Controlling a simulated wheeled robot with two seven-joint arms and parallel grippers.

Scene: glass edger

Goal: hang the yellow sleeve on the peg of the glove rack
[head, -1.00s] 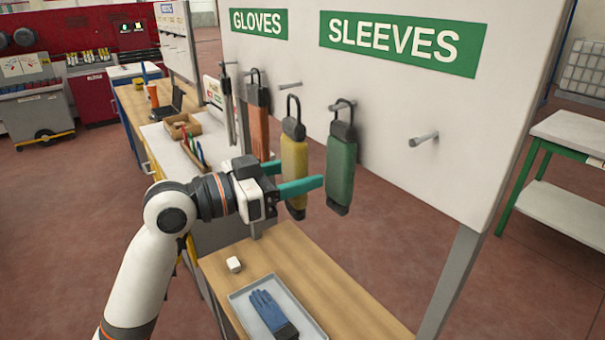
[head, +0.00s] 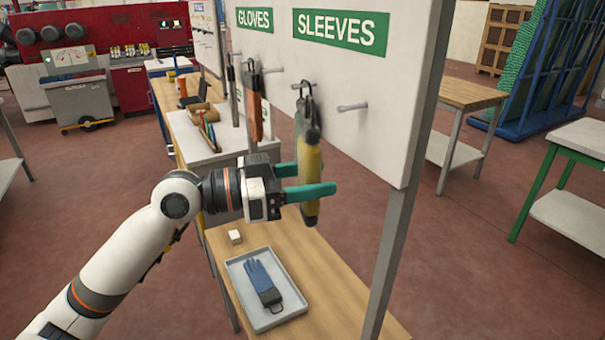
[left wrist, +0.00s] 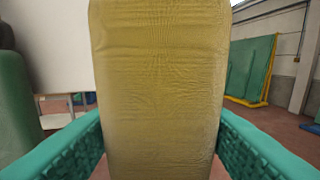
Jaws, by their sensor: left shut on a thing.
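The yellow sleeve (head: 311,170) hangs upright between the teal fingers of my left gripper (head: 312,181), which is shut on it. It fills the middle of the left wrist view (left wrist: 160,90). Its dark top loop is seen nearly edge-on, in front of the green sleeve (head: 299,121), which it largely hides. The glove rack (head: 370,75) is a white panel with pegs. A bare peg (head: 352,107) sticks out to the right of the yellow sleeve, under the SLEEVES sign. The yellow sleeve's loop is apart from this bare peg. My right gripper is not in view.
An orange item (head: 254,115) hangs farther left on the rack. Below, a wooden bench (head: 335,290) carries a grey tray (head: 232,268) with a blue glove (head: 264,280), and a small white block (head: 235,236). A grey rack post (head: 388,250) stands at the right.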

